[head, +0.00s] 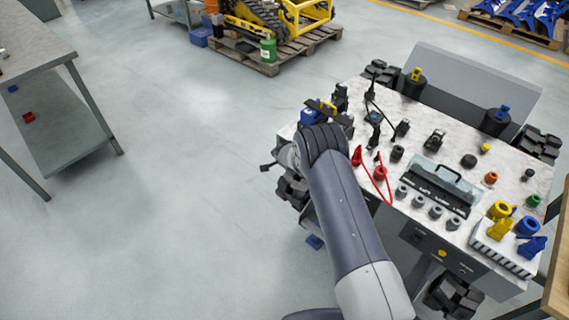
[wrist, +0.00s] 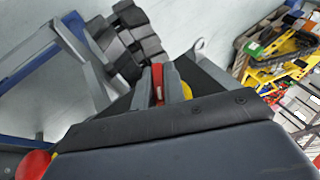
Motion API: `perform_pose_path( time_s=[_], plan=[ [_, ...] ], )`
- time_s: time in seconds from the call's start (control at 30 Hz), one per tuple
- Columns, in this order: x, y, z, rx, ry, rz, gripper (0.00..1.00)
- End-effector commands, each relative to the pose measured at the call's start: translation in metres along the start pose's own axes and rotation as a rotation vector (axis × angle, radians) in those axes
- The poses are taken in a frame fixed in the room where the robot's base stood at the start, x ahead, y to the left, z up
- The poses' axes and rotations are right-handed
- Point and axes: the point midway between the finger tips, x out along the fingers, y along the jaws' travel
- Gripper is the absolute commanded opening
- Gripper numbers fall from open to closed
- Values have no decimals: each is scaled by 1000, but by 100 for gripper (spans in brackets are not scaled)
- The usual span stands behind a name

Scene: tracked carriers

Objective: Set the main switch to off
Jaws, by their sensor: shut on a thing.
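In the wrist view, my gripper (wrist: 166,84) is shut on a narrow upright red piece (wrist: 157,78), which looks like the main switch's handle. A yellow part (wrist: 187,90) shows just right of it, partly covered by a finger. My wrist's dark housing hides the lower part of that view, so the switch's face and position marks cannot be read. In the head view, my arm reaches to the left end of the tracked carrier (head: 440,140) and hides the fingertips and the switch.
A round red knob (wrist: 35,165) shows at the wrist view's lower left. Black tracks (wrist: 125,45) lie beyond the fingers. The carrier's top holds plugs, coloured caps and a clear-lidded box (head: 440,185). A grey bench (head: 35,55) stands at left; the floor between is clear.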

Motion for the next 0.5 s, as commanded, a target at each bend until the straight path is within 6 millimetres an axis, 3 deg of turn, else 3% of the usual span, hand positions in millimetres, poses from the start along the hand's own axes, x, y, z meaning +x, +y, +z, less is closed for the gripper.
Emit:
perform_pose_path(
  time_s=[0.5],
  plan=[
    [6,0,0,-109,4,255,0]
  ],
)
